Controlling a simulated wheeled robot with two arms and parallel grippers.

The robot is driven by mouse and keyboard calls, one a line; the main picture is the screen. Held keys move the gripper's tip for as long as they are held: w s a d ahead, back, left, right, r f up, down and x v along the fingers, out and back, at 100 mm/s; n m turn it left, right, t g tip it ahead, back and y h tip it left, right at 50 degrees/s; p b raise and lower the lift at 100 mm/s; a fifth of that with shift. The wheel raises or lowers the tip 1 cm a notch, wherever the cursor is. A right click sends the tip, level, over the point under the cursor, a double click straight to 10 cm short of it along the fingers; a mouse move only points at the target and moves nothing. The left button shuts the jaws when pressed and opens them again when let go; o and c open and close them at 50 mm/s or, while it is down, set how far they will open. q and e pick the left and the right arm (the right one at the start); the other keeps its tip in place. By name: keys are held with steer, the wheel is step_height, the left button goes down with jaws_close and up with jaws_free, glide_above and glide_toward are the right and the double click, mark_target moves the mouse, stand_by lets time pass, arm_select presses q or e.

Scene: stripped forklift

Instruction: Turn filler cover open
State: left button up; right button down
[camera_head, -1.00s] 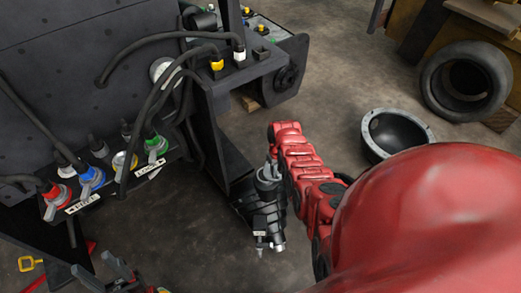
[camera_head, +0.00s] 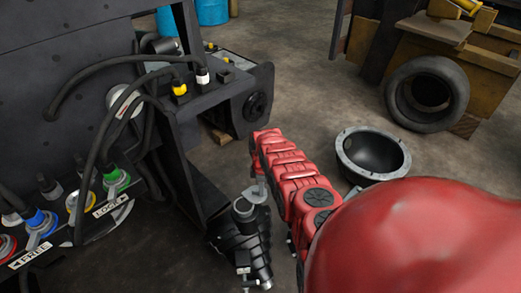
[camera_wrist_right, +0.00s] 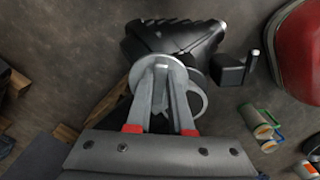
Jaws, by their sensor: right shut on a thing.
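The filler (camera_head: 240,245) is a black ribbed body with a grey neck, low in the middle of the head view. Its black ribbed part (camera_wrist_right: 175,40) shows at the top of the wrist view. The light grey filler cover (camera_head: 262,194) appears tilted up and off to one side of the neck. In the wrist view, the round grey cover (camera_wrist_right: 190,70) lies at the fingertips. My right gripper (camera_wrist_right: 162,68) is shut on the cover; the red arm hides much of it in the head view. My left gripper is out of view.
A black panel with cables and coloured connectors (camera_head: 117,178) stands at the left. Blue barrels (camera_head: 212,12) stand at the back. Floor between them is clear.

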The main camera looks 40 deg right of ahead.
steer(key=w+n+b, duration=0.1)
steer(key=b, duration=0.2)
steer(key=w+d+n+b, duration=0.1)
steer(key=n+b, duration=0.1)
steer(key=b, duration=0.1)
steer(key=w+n+b, duration=0.1)
steer(key=n+b, duration=0.1)
steer(key=b, duration=0.1)
steer(key=shift+d+f, duration=0.25)
steer(key=shift+f, duration=0.1)
steer(key=shift+w+r+n+b, duration=0.25)
steer(key=shift+r+n+b, duration=0.05)
steer(key=shift+n+b, duration=0.55)
steer(key=c, duration=0.8)
jaws_free()
steer(key=r+p, duration=0.1)
steer(key=r, duration=0.1)
steer(key=r+p, duration=0.2)
steer(key=r, duration=0.1)
steer(key=shift+d+r, duration=0.2)
steer(key=shift+r, duration=0.05)
step_height(320, 180, up, 12)
steer(key=p, duration=0.2)
steer(key=shift+a+p, duration=0.15)
steer(key=shift+p, duration=0.2)
